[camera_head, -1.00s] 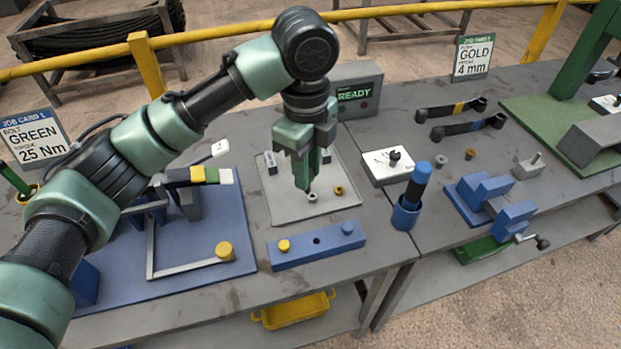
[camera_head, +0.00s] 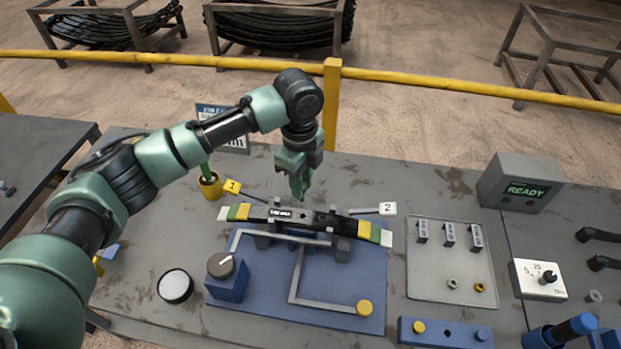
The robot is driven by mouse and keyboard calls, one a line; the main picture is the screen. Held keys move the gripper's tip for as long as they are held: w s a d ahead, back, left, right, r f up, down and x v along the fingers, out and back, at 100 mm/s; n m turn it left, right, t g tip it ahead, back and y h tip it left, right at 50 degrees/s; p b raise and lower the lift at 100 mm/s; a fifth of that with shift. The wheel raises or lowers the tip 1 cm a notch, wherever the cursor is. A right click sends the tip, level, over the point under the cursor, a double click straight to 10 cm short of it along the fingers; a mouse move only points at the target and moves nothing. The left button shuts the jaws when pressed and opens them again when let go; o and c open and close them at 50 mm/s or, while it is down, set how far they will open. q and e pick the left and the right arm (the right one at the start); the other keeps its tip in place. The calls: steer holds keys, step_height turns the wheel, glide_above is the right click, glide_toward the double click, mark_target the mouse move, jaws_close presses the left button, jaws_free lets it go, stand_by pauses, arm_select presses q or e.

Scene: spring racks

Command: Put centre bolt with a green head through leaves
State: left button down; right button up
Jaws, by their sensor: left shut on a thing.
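My left gripper (camera_head: 300,192) points down just above the middle of the leaves in the head view. It is shut on a narrow green piece, which I take for the green-headed centre bolt; the fingers, also green, hide most of it. The leaves (camera_head: 248,212) lie as a stacked pack across a blue fixture (camera_head: 345,290), with coloured bands and pale ends. A dark round spot shows near the pack's middle. I cannot tell whether the held piece touches the leaves. My right gripper is not in view.
A grey tray (camera_head: 430,275) at the right holds three labelled pieces and two nuts. A blue block (camera_head: 405,330) lies in front of it. A yellow cup (camera_head: 209,188) and tag 1 (camera_head: 232,187) stand left of the leaves. A READY box (camera_head: 520,185) is at the back right.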

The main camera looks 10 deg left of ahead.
mark_target(302, 201)
arm_select(q)
steer(key=shift+a, duration=0.15)
steer(key=shift+s+d+r, duration=0.15)
steer(key=shift+d, duration=0.15)
steer(key=shift+a+f, duration=0.15)
steer(key=shift+f, duration=0.4)
steer(key=shift+f+b, duration=0.4)
steer(key=shift+f, duration=0.25)
steer(key=shift+f+b, duration=0.45)
steer(key=shift+f, duration=1)
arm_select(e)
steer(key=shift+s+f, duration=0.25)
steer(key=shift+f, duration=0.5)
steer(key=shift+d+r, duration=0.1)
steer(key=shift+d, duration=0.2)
arm_select(q)
steer(key=shift+p, duration=0.8)
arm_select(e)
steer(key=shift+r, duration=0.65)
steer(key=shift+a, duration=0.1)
